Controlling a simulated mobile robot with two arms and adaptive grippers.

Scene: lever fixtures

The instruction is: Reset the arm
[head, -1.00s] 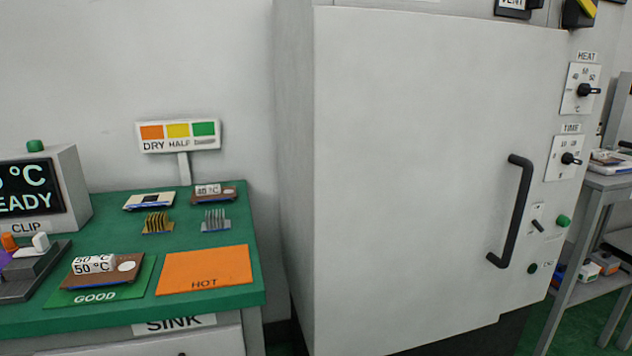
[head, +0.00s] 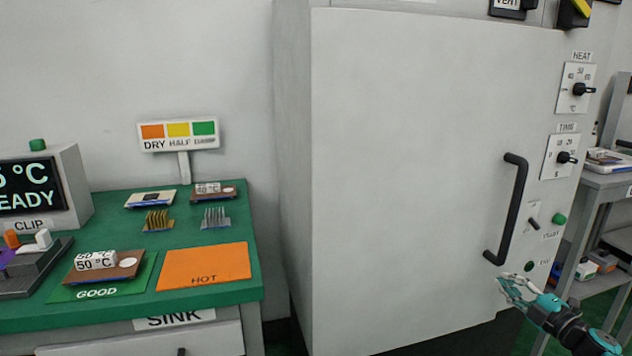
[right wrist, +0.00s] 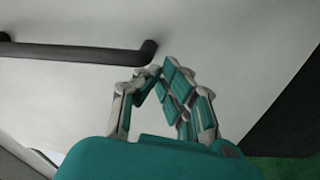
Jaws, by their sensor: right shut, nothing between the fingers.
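My right gripper (head: 512,289) is in the head view at the lower right, in front of the lower right part of the big white cabinet door. It is shut and empty, a little below the black door handle (head: 512,210). In the right wrist view the gripper (right wrist: 165,75) shows close to the door, with the handle (right wrist: 75,53) running in from the left and ending near the fingers. I cannot tell whether they touch. My left gripper is not in view.
The white cabinet (head: 410,170) carries a HEAT dial (head: 578,89), a TIME dial (head: 564,157), a small lever (head: 533,219) and a green button (head: 559,219). A green bench (head: 120,316) stands left, with an orange HOT mat (head: 204,266). A grey shelf table (head: 610,181) stands right.

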